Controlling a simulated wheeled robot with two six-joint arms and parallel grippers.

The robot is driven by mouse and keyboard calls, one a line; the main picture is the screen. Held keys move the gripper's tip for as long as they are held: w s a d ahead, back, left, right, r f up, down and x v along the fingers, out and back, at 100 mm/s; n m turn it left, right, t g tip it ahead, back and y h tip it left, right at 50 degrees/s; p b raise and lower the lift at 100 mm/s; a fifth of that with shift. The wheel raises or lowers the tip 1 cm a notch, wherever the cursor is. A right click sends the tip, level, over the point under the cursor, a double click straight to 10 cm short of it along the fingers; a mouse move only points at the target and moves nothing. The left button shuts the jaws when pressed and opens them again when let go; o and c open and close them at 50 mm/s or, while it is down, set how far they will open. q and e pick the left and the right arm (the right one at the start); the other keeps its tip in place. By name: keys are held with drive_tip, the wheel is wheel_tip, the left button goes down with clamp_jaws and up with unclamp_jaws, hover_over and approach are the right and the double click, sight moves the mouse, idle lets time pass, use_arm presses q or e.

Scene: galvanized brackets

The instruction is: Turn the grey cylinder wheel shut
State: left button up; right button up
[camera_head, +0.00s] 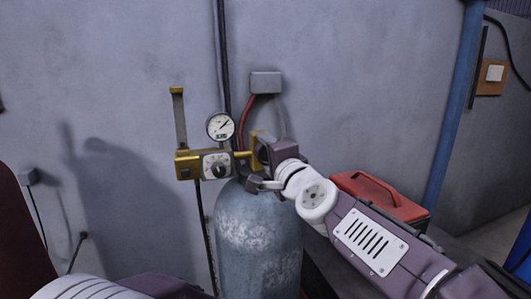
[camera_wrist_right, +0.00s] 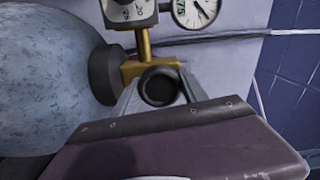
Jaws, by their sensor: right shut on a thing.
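The grey gas cylinder (camera_head: 258,235) stands upright against the wall in the head view, and its curved side (camera_wrist_right: 40,80) fills the left of the wrist view. Its wheel, a dark round knob (camera_wrist_right: 160,87), sits in front of the brass valve (camera_wrist_right: 140,68). My right gripper (camera_head: 262,168) is at the top of the cylinder. In the wrist view its fingers (camera_wrist_right: 160,98) lie on either side of the wheel and are shut on it. In the head view the gripper largely hides the wheel. My left gripper is out of view.
A brass regulator (camera_head: 188,165) with a dial and a round pressure gauge (camera_head: 220,126) sits left of the valve. A red toolbox (camera_head: 385,195) is to the right, behind my right arm. A grey wall box (camera_head: 265,82) with a red cable hangs above. A blue pipe (camera_head: 452,110) runs down the wall.

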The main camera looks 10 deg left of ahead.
drive_tip(key=o, duration=1.2)
drive_tip(key=shift+f, duration=0.1)
drive_tip(key=shift+o, duration=0.8)
drive_tip(key=shift+d, duration=0.1)
drive_tip(key=shift+s+d, duration=0.1)
drive_tip(key=shift+d, duration=0.05)
drive_tip(key=shift+s, duration=0.2)
drive_tip(key=v, duration=0.8)
drive_tip(key=shift+s+d+b, duration=0.2)
drive_tip(key=shift+d+b, duration=0.1)
drive_tip(key=shift+b, duration=0.1)
